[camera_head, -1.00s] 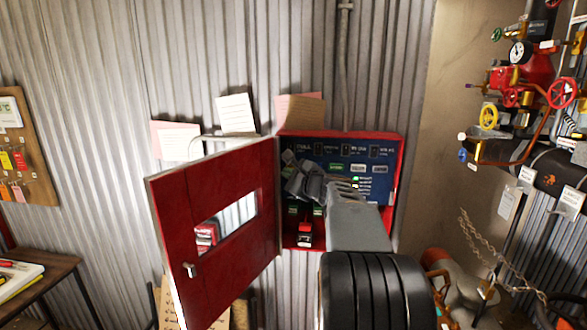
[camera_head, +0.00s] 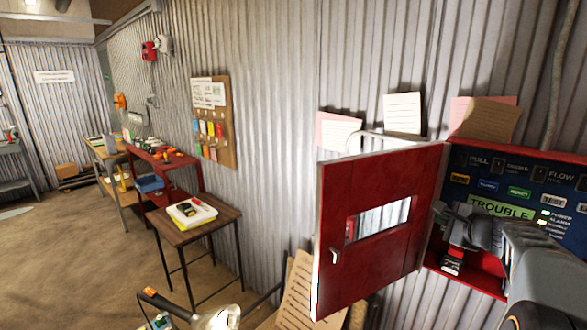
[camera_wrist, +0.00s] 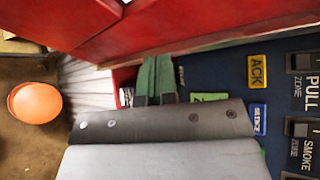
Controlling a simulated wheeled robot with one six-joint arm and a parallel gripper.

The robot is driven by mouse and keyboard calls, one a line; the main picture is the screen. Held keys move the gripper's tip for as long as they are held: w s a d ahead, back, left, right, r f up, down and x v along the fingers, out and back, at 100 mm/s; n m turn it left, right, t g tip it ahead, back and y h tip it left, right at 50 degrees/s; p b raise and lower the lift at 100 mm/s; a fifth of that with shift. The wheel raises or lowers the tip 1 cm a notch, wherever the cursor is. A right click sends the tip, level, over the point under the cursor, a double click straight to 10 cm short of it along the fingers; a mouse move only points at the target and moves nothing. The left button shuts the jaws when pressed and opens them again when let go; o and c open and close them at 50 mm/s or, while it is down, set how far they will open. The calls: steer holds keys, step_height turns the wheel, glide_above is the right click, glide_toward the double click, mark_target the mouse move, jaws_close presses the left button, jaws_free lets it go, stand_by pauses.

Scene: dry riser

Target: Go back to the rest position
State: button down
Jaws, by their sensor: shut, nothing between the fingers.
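My gripper (camera_head: 452,246) is at the open red alarm panel (camera_head: 478,286), in front of its lower left part. It looks empty. In the wrist view the fingers (camera_wrist: 155,78) lie side by side, shut, beyond the grey gripper body. The panel's dark blue face carries labelled buttons, among them a yellow ACK button (camera_wrist: 258,72) and a blue button (camera_wrist: 258,115). A green TROUBLE display (camera_head: 500,208) and small lit lamps show above and right of my gripper. The red door (camera_head: 376,232) with its window hangs wide open to the left. My arm hides part of the panel.
A small wooden table (camera_head: 205,228) with a book stands left, with a red bench (camera_head: 160,160) behind it. A tag board (camera_head: 213,122) hangs on the wall. An orange round object (camera_wrist: 35,103) shows in the wrist view.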

steer(key=s+a+f+n+g+h, duration=0.1)
steer(key=s+a+f+n+g, duration=0.3)
steer(key=s+a+n, duration=0.6)
steer(key=s+a+f+n+g+h, duration=0.1)
steer(key=s+a+f+n+g, duration=0.4)
steer(key=s+a+f+n, duration=0.4)
steer(key=s+a+n, duration=0.2)
steer(key=a, duration=0.2)
steer(key=shift+s+f+g, duration=0.25)
steer(key=shift+g, duration=0.05)
steer(key=shift+d, duration=0.1)
